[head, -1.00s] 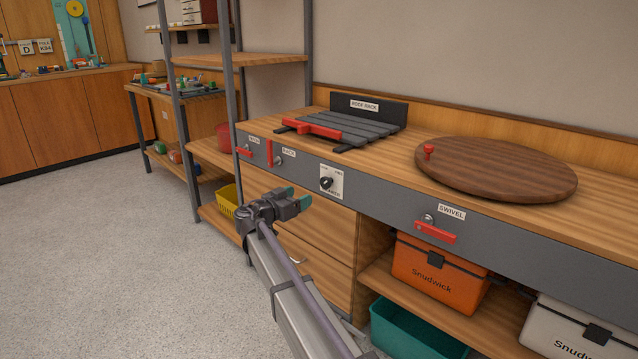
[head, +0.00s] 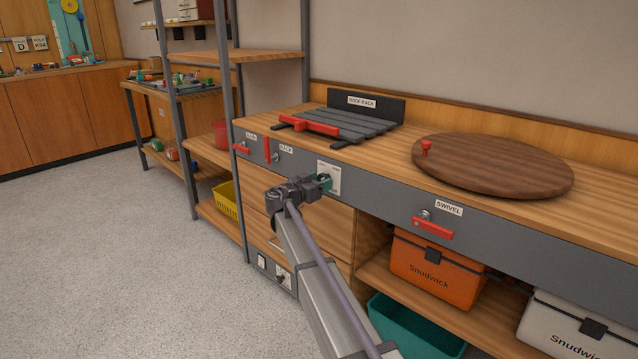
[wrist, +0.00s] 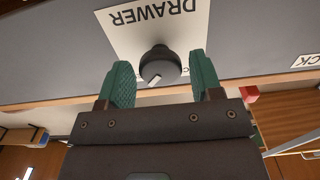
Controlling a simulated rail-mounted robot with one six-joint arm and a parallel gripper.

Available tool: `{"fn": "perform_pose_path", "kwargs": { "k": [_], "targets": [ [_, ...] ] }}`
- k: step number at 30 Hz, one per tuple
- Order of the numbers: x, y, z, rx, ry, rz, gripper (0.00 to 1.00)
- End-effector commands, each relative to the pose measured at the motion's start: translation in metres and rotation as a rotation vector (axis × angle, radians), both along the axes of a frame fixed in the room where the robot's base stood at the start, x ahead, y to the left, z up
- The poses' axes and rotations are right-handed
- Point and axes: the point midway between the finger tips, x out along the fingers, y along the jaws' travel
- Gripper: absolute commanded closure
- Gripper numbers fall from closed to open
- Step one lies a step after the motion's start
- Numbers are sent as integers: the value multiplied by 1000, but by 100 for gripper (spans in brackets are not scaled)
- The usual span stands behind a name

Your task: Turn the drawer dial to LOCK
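The drawer dial (wrist: 160,66) is a dark round knob with a pale pointer mark, on a white plate (wrist: 195,25) lettered DRAWER. In the wrist view the picture is upside down, and the plate's other lettering is mostly hidden. My gripper (wrist: 162,84) has its two green fingers apart, one on each side of the dial, with gaps showing between fingers and knob. In the head view my gripper (head: 324,183) is at the plate (head: 329,178) on the grey front panel and hides the dial.
The grey panel (head: 380,207) also carries red handles and a SWIVEL handle (head: 433,228). Above it are a roof rack (head: 350,127) and a round wooden board (head: 500,165). Wooden drawers (head: 325,225) are below. The floor at left is clear.

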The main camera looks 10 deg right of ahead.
Motion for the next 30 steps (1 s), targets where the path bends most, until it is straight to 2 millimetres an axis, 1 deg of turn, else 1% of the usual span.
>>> {"fn": "perform_pose_path", "kwargs": {
  "k": [1, 9, 12, 23, 30],
  "targets": [
    [0, 0, 0, 0, 0, 0, 45],
    [0, 0, 0, 0, 0, 0, 71],
    [0, 0, 0, 0, 0, 0, 79],
    [0, 0, 0, -33, 44, 0, 79],
    [-1, 0, 0, -122, 160, 0, 79]
  ]
}}
